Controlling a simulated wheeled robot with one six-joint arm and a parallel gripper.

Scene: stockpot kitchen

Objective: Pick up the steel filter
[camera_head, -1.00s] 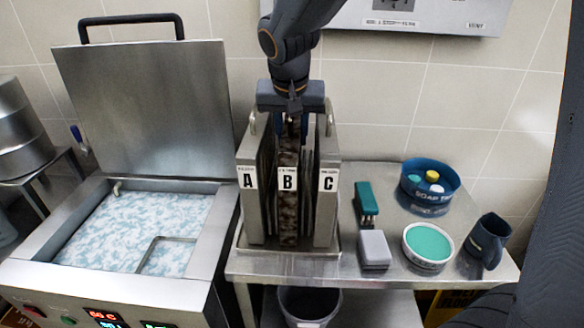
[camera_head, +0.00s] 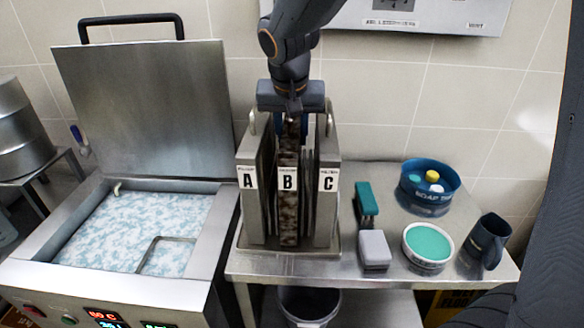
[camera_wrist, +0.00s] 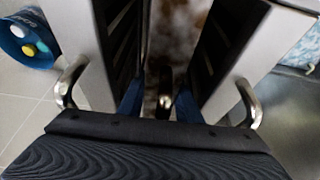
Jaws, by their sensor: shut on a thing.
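The steel filter marked B (camera_head: 288,205) stands upright in the middle of a rack, its front edge stained brown. Filters A (camera_head: 248,190) and C (camera_head: 327,190) stand on either side of it, with curved handles on top. My gripper (camera_head: 290,128) is directly above filter B, pointing down. In the wrist view its blue fingers (camera_wrist: 156,100) are shut on the metal handle (camera_wrist: 165,104) of the brown-stained filter B, between the two neighbouring filters. The filter's lower end is between A and C, and I cannot tell whether it touches the tray.
An open steel tank (camera_head: 140,232) with bluish foamy liquid stands left, its lid (camera_head: 145,110) upright. On the right counter (camera_head: 385,290) are brushes, a blue soap tub (camera_head: 430,200), a teal-topped round tin (camera_head: 428,245) and a dark mug (camera_head: 487,240). A bucket (camera_head: 308,305) is below.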

